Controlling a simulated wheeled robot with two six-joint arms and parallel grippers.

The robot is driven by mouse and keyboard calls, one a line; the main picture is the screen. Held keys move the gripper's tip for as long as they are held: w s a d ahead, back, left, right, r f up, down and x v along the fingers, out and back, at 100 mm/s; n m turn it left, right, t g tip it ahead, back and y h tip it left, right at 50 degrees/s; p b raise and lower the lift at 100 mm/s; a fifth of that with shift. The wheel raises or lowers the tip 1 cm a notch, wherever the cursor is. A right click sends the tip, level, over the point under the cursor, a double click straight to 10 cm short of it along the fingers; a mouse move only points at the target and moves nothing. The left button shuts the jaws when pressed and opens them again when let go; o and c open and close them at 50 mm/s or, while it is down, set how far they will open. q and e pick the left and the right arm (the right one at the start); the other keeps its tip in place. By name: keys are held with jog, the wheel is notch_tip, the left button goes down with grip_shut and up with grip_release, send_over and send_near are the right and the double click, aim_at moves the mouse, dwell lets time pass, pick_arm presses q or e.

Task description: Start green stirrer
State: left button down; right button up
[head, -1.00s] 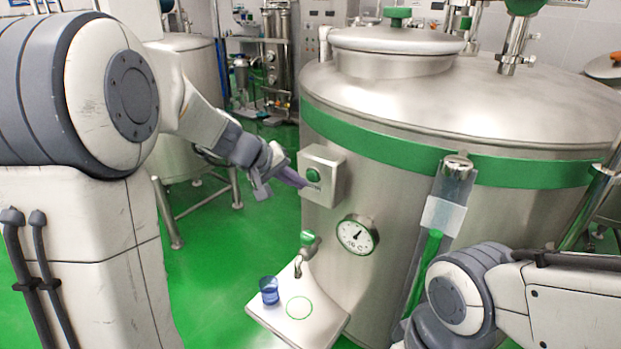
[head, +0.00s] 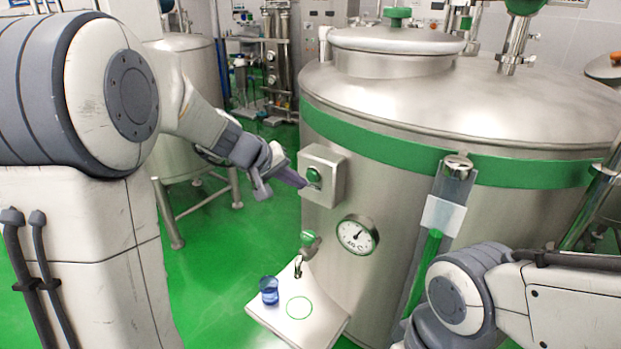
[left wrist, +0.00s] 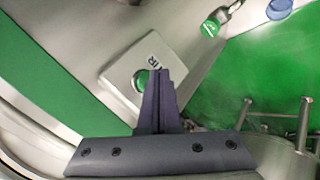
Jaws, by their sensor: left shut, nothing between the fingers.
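The tank with the green band (head: 400,150) has a grey control box (head: 327,172) on its left side. The box carries a round green button (head: 314,174). My left gripper (head: 303,184) is shut and empty, its fingertips at the front of the box by the button's lower edge. In the left wrist view the shut fingers (left wrist: 160,75) overlap the right part of the green button (left wrist: 141,80), and part of a label shows beside it. I cannot tell whether the fingertips touch the button. My right arm shows at lower right; its gripper is out of view.
Below the box are a tap with a green handle (head: 308,238), a round gauge (head: 357,235) and a white shelf (head: 325,322) with a blue cup (head: 269,290). A sight tube (head: 440,215) runs down the tank's front. Another tank stands behind my left arm.

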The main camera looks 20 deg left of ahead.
dwell(0.4)
pick_arm(q)
jog(key=shift+w+d, duration=0.15)
jog(key=shift+w, duration=0.3)
jog(key=shift+w+d, duration=0.15)
jog(key=shift+w, duration=0.3)
dwell(0.5)
jog(key=shift+s+b, duration=0.15)
jog(key=shift+b, duration=0.2)
jog(key=shift+s+a+b, duration=0.3)
jog(key=shift+s+b, duration=0.1)
jog(key=shift+s, duration=0.35)
jog(key=s, duration=0.2)
jog(key=s+a+b, duration=0.2)
jog(key=s, duration=0.1)
jog(key=shift+s, duration=0.3)
